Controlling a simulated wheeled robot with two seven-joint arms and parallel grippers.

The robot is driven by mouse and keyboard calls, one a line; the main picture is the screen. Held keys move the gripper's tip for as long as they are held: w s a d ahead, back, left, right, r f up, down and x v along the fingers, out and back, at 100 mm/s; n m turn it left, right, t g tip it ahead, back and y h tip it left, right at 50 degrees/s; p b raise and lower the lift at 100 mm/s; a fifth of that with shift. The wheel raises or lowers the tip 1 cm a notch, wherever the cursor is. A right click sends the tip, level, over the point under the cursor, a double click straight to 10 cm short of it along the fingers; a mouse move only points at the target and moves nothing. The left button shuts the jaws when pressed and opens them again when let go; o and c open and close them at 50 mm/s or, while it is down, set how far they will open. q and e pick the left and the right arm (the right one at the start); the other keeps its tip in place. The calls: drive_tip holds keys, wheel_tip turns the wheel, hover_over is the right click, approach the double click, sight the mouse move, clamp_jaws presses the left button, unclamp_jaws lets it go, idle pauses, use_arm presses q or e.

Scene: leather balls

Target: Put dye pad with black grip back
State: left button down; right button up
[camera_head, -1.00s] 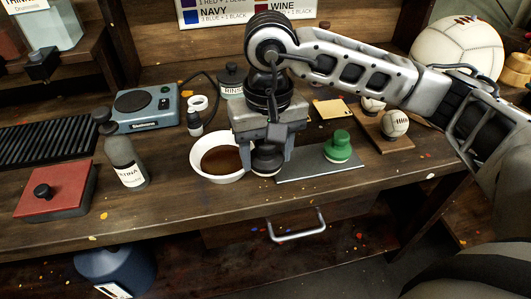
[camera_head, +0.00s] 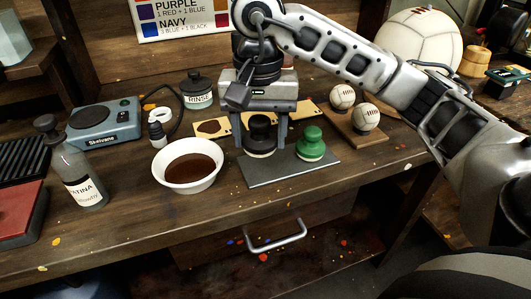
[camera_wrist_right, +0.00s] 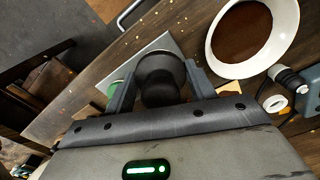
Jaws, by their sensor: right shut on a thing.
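The dye pad with the black grip (camera_head: 260,136) is held between the fingers of my right gripper (camera_head: 262,139). It is upright, over the left part of the grey plate (camera_head: 268,181); I cannot tell whether it touches the plate. In the right wrist view its black grip (camera_wrist_right: 160,85) sits between the two fingers. The pad with the green grip (camera_head: 311,144) stands on the right part of the same plate. My left gripper is not in view.
A white bowl of brown liquid (camera_head: 186,182) stands left of the plate. Two balls (camera_head: 366,117) rest on a wooden board at the right.

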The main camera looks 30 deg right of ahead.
sight(265, 166)
drive_tip(key=f, duration=0.1)
drive_tip(key=w+d+f, duration=0.1)
drive_tip(key=d+f, duration=0.1)
drive_tip(key=shift+w+d+f, duration=0.1)
drive_tip(key=shift+w, duration=0.2)
wheel_tip(265, 166, down, 3)
drive_tip(key=shift+w+d+f, duration=0.1)
drive_tip(key=shift+d, duration=0.05)
drive_tip(key=shift+f, duration=0.15)
drive_tip(key=shift+f, duration=0.25)
drive_tip(key=o, duration=0.9)
drive_tip(key=shift+r, duration=0.1)
